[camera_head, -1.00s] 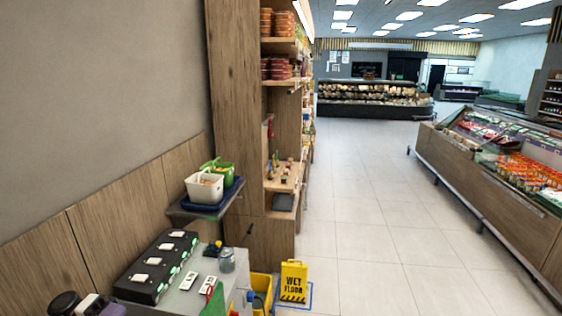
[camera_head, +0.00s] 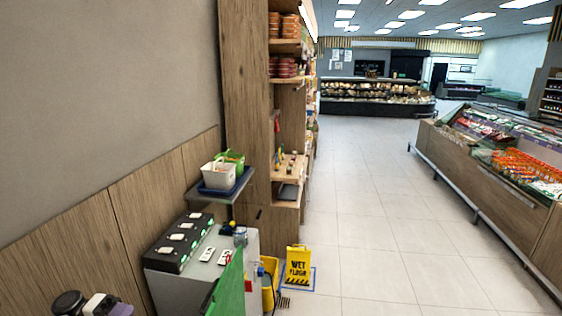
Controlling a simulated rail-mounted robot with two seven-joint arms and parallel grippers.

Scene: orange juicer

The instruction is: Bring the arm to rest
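Neither of my grippers can be made out in the head view, and I cannot tell whether they hold anything. A grey counter (camera_head: 181,293) stands at the lower left, with a black box of white labels and green lights (camera_head: 178,242) along its wall side. Small white cards (camera_head: 207,254) and a clear container (camera_head: 240,237) are on the counter top. A green panel-like object (camera_head: 232,285) covers the counter's right front. Dark and pale objects (camera_head: 105,304) are cut off at the bottom left edge; I cannot tell what they are.
A wall shelf (camera_head: 213,197) carries a blue tray (camera_head: 240,181), a white bin (camera_head: 216,175) and a green bin (camera_head: 236,158). A yellow wet-floor sign (camera_head: 298,266) stands beside the counter. The tiled aisle (camera_head: 385,235) is clear up to the display cases (camera_head: 475,180) at the right.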

